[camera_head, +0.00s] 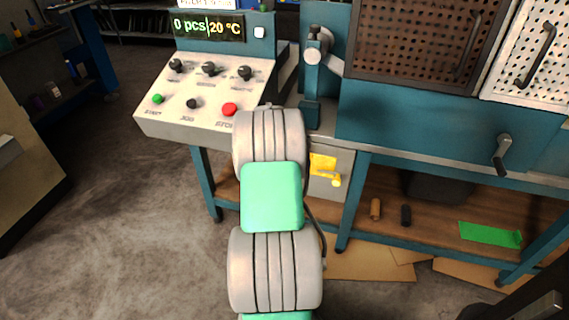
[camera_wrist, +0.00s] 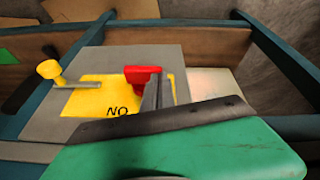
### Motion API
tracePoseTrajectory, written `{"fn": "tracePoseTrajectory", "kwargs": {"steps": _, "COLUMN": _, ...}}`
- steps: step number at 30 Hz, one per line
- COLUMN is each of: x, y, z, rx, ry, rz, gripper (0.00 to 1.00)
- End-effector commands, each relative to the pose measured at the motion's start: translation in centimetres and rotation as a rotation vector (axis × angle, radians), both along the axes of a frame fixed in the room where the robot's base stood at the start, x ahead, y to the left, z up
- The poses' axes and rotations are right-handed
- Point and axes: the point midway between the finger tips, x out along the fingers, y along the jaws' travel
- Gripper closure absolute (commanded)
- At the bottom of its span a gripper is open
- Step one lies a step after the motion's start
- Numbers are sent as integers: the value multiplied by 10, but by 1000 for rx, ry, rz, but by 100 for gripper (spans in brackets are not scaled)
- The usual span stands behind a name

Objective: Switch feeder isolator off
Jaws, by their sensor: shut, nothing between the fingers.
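The feeder isolator is a grey box (camera_head: 330,188) under the bench in the head view, just right of my arm, with a yellow plate (camera_head: 322,163). In the wrist view its grey face (camera_wrist: 115,57) carries the yellow plate (camera_wrist: 92,98) with letters that look like "NO", and a red handle (camera_wrist: 143,74). A yellow-knobbed lever (camera_wrist: 49,69) sticks out at its side; it also shows in the head view. My gripper (camera_wrist: 158,82) is shut and empty, its fingertips right beside the red handle; I cannot tell if they touch. My arm hides the red handle in the head view.
The control panel (camera_head: 185,92) with knobs and buttons stands left above the box. Blue bench legs (camera_head: 350,205) flank it. A lower shelf (camera_head: 420,205) holds small rollers and a green sheet (camera_head: 490,234). The floor at left is clear.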

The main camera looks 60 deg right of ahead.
Motion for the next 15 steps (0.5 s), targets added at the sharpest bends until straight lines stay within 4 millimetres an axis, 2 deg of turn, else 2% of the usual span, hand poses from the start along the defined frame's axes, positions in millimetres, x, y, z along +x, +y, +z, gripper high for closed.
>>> {"fn": "tracePoseTrajectory", "kwargs": {"steps": 6, "x": -1, "y": 2, "z": 6, "rx": 0, "ry": 0, "rz": 0, "gripper": 100}}
{"fn": "tracePoseTrajectory", "kwargs": {"steps": 15, "x": -6, "y": 21, "z": 58, "rx": -3, "ry": -2, "rz": 0, "gripper": 100}}
